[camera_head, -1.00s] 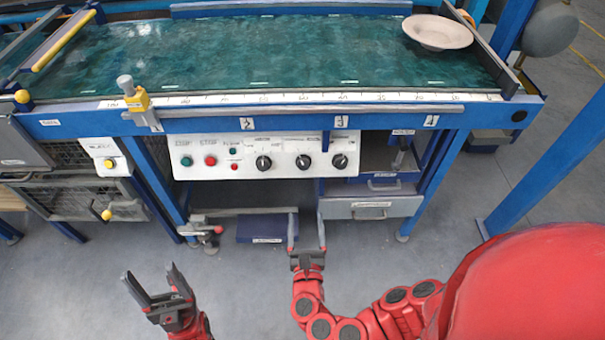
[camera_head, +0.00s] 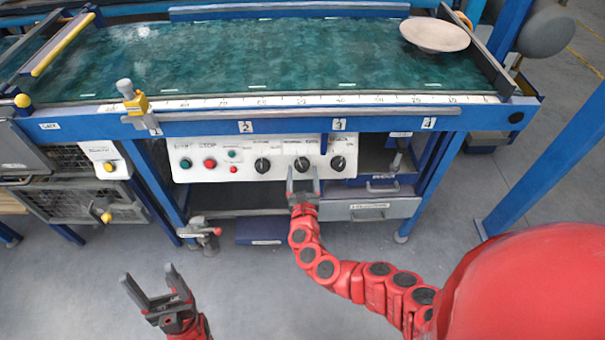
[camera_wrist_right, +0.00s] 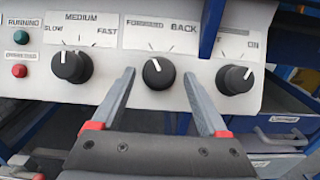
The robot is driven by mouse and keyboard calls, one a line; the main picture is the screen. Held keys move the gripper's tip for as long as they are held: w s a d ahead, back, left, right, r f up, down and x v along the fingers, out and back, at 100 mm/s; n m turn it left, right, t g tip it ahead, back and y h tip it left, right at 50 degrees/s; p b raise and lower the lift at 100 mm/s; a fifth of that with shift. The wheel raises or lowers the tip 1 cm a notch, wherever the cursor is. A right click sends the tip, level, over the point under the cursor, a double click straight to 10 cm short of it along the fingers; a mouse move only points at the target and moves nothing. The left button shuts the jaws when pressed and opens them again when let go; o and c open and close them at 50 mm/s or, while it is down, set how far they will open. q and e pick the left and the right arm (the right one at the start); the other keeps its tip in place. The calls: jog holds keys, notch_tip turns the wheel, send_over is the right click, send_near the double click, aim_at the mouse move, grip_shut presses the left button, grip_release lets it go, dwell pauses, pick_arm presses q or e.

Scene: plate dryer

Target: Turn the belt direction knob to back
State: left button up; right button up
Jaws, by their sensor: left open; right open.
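The belt direction knob (camera_wrist_right: 158,73) is the middle black knob in the right wrist view, under the labels FORWARD and BACK. Its white mark points up and slightly left. It also shows in the head view (camera_head: 302,163) on the white control panel (camera_head: 215,165). My right gripper (camera_wrist_right: 158,90) is open and empty, with its fingertips on either side of this knob in the wrist view. In the head view my right gripper (camera_head: 304,178) is just below and in front of the knob; contact cannot be told. My left gripper (camera_head: 150,287) is open and empty, low over the floor.
The speed knob (camera_wrist_right: 71,66) is left of the direction knob, and another knob (camera_wrist_right: 235,79) is right of it. Green (camera_head: 186,163) and red (camera_head: 210,163) buttons sit further left. A blue post (camera_wrist_right: 211,28) hangs between the middle and right knobs. A plate (camera_head: 435,35) lies on the belt.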

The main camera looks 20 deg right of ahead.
jog(key=shift+w, duration=0.1)
grip_shut()
dwell(0.4)
jog(key=shift+m, duration=0.3)
jog(key=shift+w+a+m+h+b, duration=0.1)
jog(key=shift+a+m+h+b, duration=0.1)
jog(key=shift+m+h+b, duration=0.35)
jog(key=m+g+h, duration=0.1)
jog(key=m, duration=0.1)
jog(key=m+h+b, duration=0.1)
jog(key=m, duration=0.1)
jog(key=shift+a+m+g, duration=0.2)
jog(key=shift+m+g, duration=0.15)
jog(key=shift+g, duration=0.05)
jog(key=m+g, duration=0.1)
jog(key=m, duration=0.1)
jog(key=m+h, duration=0.1)
jog(key=m, duration=0.1)
jog(key=shift+w+a+r+m+g+h+b, duration=0.1)
jog(key=shift+w+r+m+g+h+b, duration=0.1)
jog(key=shift+m+g+h+b, duration=0.15)
jog(key=shift+r+m+g+h, duration=0.15)
jog(key=shift+m+g+h, duration=0.15)
jog(key=shift+m+g, duration=1.25)
jog(key=shift+m, duration=0.7)
